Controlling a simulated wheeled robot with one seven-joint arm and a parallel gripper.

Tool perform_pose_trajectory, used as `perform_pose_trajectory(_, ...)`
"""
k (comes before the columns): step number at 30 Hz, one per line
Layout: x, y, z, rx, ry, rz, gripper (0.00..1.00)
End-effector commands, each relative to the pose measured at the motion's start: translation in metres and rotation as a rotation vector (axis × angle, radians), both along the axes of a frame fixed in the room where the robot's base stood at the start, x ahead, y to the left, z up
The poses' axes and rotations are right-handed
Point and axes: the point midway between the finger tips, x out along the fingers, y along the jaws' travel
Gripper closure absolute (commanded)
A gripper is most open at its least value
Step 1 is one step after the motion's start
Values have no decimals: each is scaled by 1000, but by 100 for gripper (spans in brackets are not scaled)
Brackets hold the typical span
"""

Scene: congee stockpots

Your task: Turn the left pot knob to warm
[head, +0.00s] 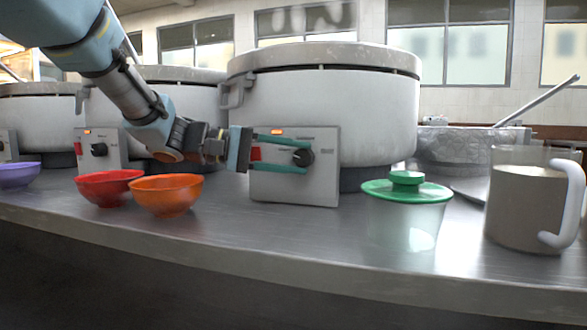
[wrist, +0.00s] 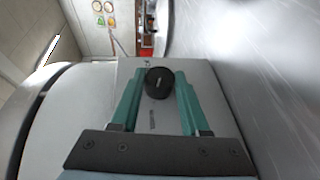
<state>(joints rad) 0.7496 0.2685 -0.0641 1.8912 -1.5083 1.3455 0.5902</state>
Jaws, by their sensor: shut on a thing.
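A large white pot (head: 320,110) with a grey lid stands in the middle of the head view. Its grey control panel (head: 295,190) carries a black knob (head: 303,158), a lit orange lamp and a red switch. My gripper (head: 307,151) reaches in from the left, with its two green fingers on either side of this knob and shut on it. In the wrist view the knob (wrist: 158,83) sits between the fingertips, with a small pale mark on its face. I cannot read the panel's labels or the knob's setting.
Another pot (head: 180,90) with its own black knob (head: 99,150) stands to the left, and a further pot (head: 38,115) at the far left. Red (head: 108,187) and orange (head: 166,195) bowls sit below my arm. A green-lidded container (head: 406,215) and a jug (head: 530,210) stand right.

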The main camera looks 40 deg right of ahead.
Motion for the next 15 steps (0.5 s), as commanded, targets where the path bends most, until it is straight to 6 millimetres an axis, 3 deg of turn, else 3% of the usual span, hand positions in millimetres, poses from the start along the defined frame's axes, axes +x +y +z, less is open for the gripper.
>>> perform_pose_trajectory(14,-1,0,-2,-3,16,-2,100)
perform_pose_trajectory(15,-1,0,-2,-3,16,-2,54)
